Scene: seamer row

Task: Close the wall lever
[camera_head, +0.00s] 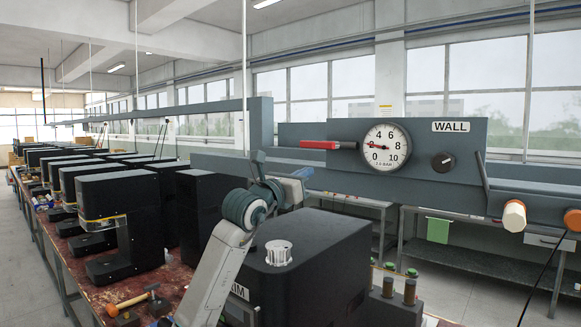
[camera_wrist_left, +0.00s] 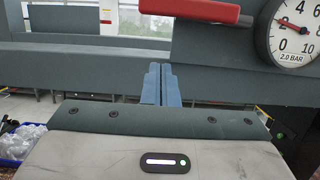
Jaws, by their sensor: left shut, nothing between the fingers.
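The lever with a red handle (camera_head: 319,144) is on the grey panel marked WALL (camera_head: 451,126). It lies about level, its red grip pointing left and its dark end reaching the round gauge (camera_head: 386,147). The red handle also shows at the top of the left wrist view (camera_wrist_left: 190,9). My left gripper (camera_head: 303,172) is below and a little left of the lever, apart from it. Its blue fingers (camera_wrist_left: 160,84) are together and empty. My right gripper is not in view.
A dark knob (camera_head: 441,162) and a lever with a white-and-orange end (camera_head: 514,215) are to the right of the gauge. A black machine (camera_head: 317,259) with a white knob stands below. More black machines line the red bench at left. The gauge needle points left, at low numbers.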

